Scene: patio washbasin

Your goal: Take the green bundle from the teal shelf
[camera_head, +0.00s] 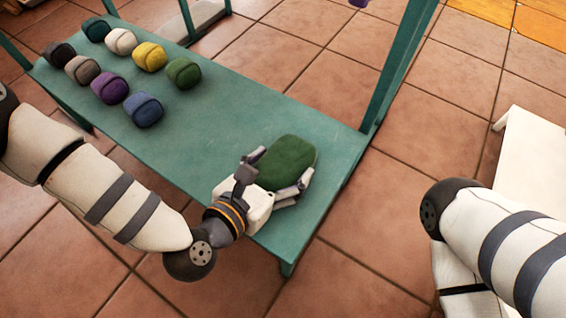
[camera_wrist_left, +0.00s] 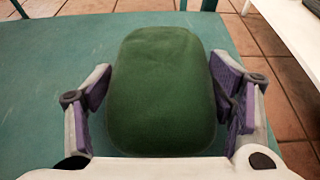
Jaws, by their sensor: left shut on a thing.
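The green bundle (camera_head: 288,161) is at the near right end of the teal shelf (camera_head: 215,135). My left gripper (camera_head: 283,178) is shut on it, with a finger on each side. In the left wrist view the green bundle (camera_wrist_left: 162,90) fills the middle between the purple-padded fingers of the left gripper (camera_wrist_left: 165,108). Whether its underside touches the shelf cannot be told. My right arm shows at the right of the head view, but its gripper is out of view. Another green bundle (camera_head: 183,73) lies in the group at the far left of the shelf.
Several other rolled bundles, among them a yellow one (camera_head: 149,56), a purple one (camera_head: 111,90) and a blue one (camera_head: 144,110), lie at the shelf's left end. A teal post (camera_head: 399,65) rises at its right end. A white surface (camera_head: 530,150) stands at the right.

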